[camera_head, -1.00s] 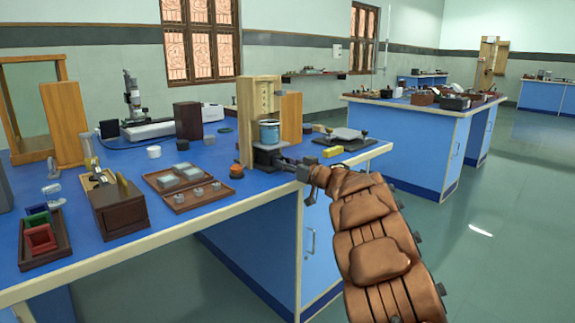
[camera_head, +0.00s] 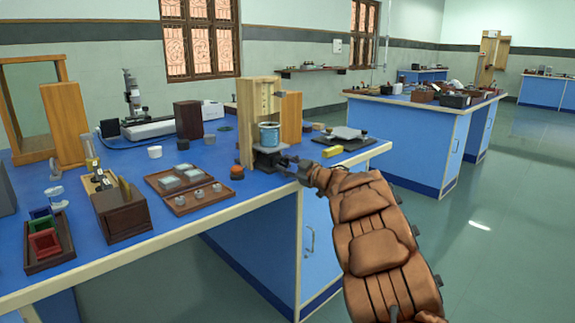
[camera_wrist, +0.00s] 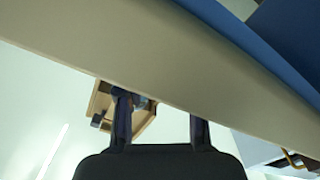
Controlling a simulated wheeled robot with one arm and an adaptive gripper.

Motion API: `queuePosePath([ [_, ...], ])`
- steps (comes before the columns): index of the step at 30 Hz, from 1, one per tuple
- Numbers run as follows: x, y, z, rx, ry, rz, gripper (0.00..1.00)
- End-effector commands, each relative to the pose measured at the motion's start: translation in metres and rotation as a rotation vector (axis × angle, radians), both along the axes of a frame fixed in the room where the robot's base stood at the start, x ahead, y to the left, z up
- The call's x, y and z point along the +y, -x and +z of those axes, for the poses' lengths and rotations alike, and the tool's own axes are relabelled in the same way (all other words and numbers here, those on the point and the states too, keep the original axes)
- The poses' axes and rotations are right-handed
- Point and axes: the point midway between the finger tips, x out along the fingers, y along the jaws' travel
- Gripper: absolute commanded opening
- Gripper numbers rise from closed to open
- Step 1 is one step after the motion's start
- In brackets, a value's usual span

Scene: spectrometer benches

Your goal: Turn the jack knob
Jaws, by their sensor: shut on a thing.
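The jack (camera_head: 268,158) stands at the foot of a wooden stand (camera_head: 246,125) near the bench's front right edge. A blue-filled glass beaker (camera_head: 269,135) sits upright on it. My gripper (camera_head: 288,164) is low at the jack's front right side, shut on the jack knob, which is too small and covered to make out. In the wrist view, the two dark fingers of my gripper (camera_wrist: 160,118) stand apart, with their tips by the pale bench edge (camera_wrist: 150,60). What is between them does not show clearly there.
An orange-topped pot (camera_head: 237,172) and a tray of small weights (camera_head: 194,197) stand left of the jack. A yellow block (camera_head: 332,151) and a balance-like device (camera_head: 342,135) are to the right. The floor (camera_head: 490,250) right of the bench is clear.

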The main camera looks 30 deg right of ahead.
Motion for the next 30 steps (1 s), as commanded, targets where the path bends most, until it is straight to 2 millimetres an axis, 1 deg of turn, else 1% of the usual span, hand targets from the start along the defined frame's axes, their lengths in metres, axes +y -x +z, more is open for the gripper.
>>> queuePosePath([
  [9,0.0006,-0.0001,-0.0013,-0.014,0.073,0.002,0.02],
  [20,0.0006,0.0,-0.0014,-0.015,0.077,0.002,0.02],
  [21,0.0006,0.0,-0.0014,-0.015,0.077,0.002,0.38],
  [28,0.0001,0.0001,-0.0008,-0.016,0.076,0.0,0.61],
  [30,0.0,0.0001,-0.0007,-0.016,0.076,0.0,0.62],
])
